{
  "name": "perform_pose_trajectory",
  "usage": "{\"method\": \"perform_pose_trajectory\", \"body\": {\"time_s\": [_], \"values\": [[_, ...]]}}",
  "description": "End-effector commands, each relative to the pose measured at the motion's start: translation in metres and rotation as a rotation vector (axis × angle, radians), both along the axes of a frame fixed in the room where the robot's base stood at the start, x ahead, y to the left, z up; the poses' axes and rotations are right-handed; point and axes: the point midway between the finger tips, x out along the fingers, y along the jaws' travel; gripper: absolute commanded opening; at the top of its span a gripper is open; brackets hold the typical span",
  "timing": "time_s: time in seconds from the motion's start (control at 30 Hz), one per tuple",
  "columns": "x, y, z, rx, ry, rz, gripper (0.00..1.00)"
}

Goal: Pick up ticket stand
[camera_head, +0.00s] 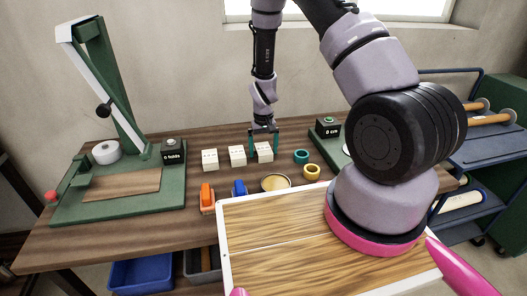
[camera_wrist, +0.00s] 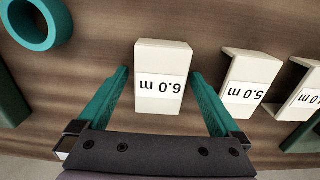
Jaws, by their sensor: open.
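Three small cream stands with printed labels are in a row on the wooden table. The right one in the head view (camera_head: 264,153) is under my gripper (camera_head: 264,134). In the wrist view this stand (camera_wrist: 161,88) reads "6.0 m" upside down. My gripper (camera_wrist: 162,98) is open, with one teal finger on each side of it and a gap of table showing at both sides. The middle stand (camera_head: 238,155), labelled "5.0 m" (camera_wrist: 248,82), is close beside one finger. The left stand (camera_head: 209,160) is partly cut off in the wrist view (camera_wrist: 302,100).
A teal ring (camera_head: 302,157), a yellow ring (camera_head: 312,172) and a round dish (camera_head: 275,183) lie nearby. Orange (camera_head: 207,199) and blue (camera_head: 239,188) items stand in front. A green folding rig (camera_head: 70,207) is at left. A dark box reading "0 cm" (camera_head: 328,127) is at right.

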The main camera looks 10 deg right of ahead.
Motion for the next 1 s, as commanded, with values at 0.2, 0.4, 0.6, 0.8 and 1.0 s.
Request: {"method": "perform_pose_trajectory", "body": {"time_s": [0.2,0.4,0.6,0.8,1.0], "values": [[0.0,0.0,0.0,0.0,0.0,0.0,0.66],[0.0,0.0,0.001,0.0,0.0,0.001,0.16],[0.001,0.0,0.003,0.0,-0.001,0.001,0.16],[0.001,0.001,0.032,0.001,-0.004,0.001,0.16],[0.001,0.001,0.073,0.001,-0.004,0.002,0.16]]}}
